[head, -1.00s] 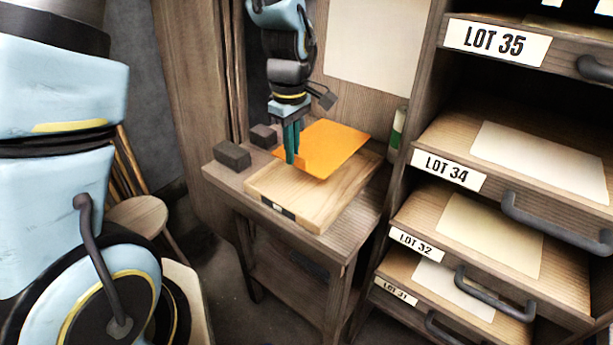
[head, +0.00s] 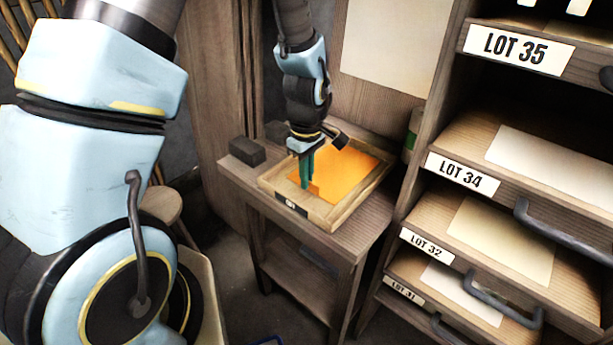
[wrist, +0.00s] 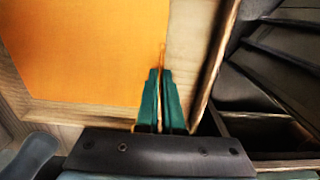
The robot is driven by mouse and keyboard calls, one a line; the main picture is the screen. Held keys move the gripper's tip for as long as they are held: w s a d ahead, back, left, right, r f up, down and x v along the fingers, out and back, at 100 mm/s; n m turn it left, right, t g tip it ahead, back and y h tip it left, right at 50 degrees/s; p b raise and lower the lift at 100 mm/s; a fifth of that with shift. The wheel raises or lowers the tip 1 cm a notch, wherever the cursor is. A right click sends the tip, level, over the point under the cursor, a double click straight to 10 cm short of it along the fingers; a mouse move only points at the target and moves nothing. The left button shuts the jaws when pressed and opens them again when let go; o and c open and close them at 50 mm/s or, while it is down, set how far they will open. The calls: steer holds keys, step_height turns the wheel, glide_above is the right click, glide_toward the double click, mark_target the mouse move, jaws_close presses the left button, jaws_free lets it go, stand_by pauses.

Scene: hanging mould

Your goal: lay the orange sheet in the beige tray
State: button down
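The orange sheet (head: 345,170) lies flat or nearly flat inside the raised rim of the beige tray (head: 372,187), which stands on a small wooden table. In the wrist view the sheet (wrist: 85,50) fills the upper left, with a bare strip of tray floor (wrist: 190,45) beside it. My gripper (head: 306,184) points down at the sheet's near left edge, inside the tray. In the wrist view its green fingers (wrist: 161,75) are close together with a thin orange strip of the sheet between them. The exact contact with the tray floor is hard to tell.
A dark block (head: 245,151) sits on the table (head: 350,242) left of the tray. A shelf rack with drawers labelled LOT 35 (head: 515,48), LOT 34 and others stands close on the right. A stool is at left.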

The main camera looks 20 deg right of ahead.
steer(key=c, duration=1.1)
jaws_free()
steer(key=shift+o, duration=0.2)
step_height(320, 180, up, 12)
steer(key=b, duration=0.2)
steer(key=a+m+t, duration=0.1)
steer(key=a+m, duration=0.6)
steer(key=a, duration=1.9)
steer(key=shift+w+a+t, duration=0.25)
steer(key=shift+a+t, duration=0.05)
steer(key=shift+a, duration=0.05)
steer(key=shift+r, duration=0.1)
